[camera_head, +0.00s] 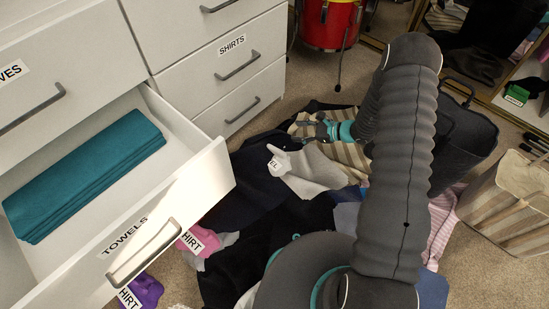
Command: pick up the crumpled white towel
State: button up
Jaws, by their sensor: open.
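The crumpled white towel (312,169) lies on the pile of clothes in the middle of the floor. A partly visible label ending in "EL" is on its left part. My gripper (303,130) is just above and behind the towel in the picture, over a striped beige cloth. It is open and appears to hold nothing. Its fingers are small in this view, so its height above the pile and any contact cannot be told. My arm covers what lies to the right of the towel.
An open drawer labelled TOWELS (180,225) holds a folded teal towel (85,175) at left. Dark clothes (250,185) and pink and purple shirts lie nearby. A dark bin (468,130) and striped basket (505,200) stand at right; a red drum (330,22) is behind.

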aim_at(279, 151)
notch_tip(279, 151, down, 15)
jog(key=d+m+t, duration=0.2)
jog(key=m+t, duration=0.1)
jog(key=m, duration=0.2)
jog(key=shift+h, duration=0.4)
jog(key=x, duration=0.8)
jog(key=shift+s+a+b, duration=0.15)
jog(key=shift+a+b, duration=0.1)
jog(key=shift+b, duration=0.05)
jog(key=x, duration=0.4)
jog(key=shift+s+f, duration=0.2)
jog(key=shift+f, duration=0.05)
jog(key=shift+w+a+f, duration=0.2)
jog(key=shift+w+a, duration=0.1)
jog(key=shift+a, duration=0.15)
grip_shut()
